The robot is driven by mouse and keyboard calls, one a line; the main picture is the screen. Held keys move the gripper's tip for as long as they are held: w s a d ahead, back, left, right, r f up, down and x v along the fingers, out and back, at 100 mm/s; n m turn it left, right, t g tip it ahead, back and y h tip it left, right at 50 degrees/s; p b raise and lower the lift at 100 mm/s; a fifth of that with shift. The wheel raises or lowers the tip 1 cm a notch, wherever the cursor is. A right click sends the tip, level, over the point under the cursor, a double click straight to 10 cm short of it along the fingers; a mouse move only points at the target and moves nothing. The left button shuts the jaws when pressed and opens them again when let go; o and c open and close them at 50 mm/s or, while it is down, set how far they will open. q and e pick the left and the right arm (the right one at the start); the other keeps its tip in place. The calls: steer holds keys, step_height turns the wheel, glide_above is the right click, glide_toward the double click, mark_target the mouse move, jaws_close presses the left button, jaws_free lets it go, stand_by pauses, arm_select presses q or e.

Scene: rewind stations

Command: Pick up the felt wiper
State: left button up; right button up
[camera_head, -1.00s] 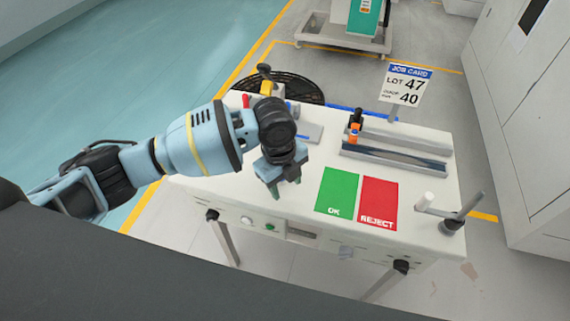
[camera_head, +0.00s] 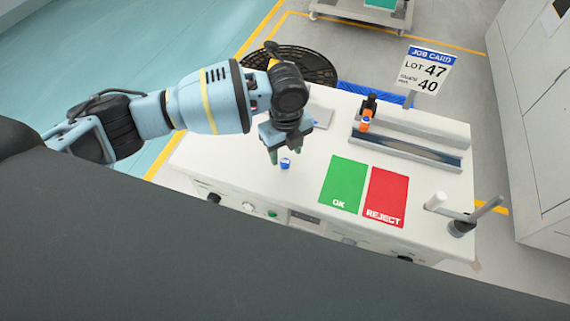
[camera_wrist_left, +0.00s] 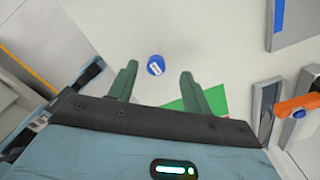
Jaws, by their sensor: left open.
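My left gripper (camera_head: 286,156) is open above the left part of the white table (camera_head: 240,177). A small round blue thing with a white mark (camera_head: 285,164) sits on the table just below the fingertips. In the left wrist view this blue thing (camera_wrist_left: 156,65) shows between the two open fingers (camera_wrist_left: 158,71), with nothing gripped. I cannot tell for sure that it is the felt wiper. A flat grey block (camera_head: 321,116) lies behind the gripper, partly hidden by it. My right gripper is not in view.
Green OK (camera_head: 343,183) and red REJECT (camera_head: 386,196) mats lie right of the gripper. Behind them is a metal trough (camera_head: 410,149) with an orange-and-black thing (camera_head: 367,113) at its left end. A post holder (camera_head: 462,222) stands at the right edge. A job card (camera_head: 425,70) stands behind.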

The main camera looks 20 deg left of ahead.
mark_target(285, 161)
arm_select(q)
steer(key=f, duration=0.4)
steer(key=shift+s+f, duration=0.15)
steer(key=shift+s, duration=0.15)
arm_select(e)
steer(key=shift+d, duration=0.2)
arm_select(q)
steer(key=c, duration=1.1)
steer(key=shift+o, duration=0.2)
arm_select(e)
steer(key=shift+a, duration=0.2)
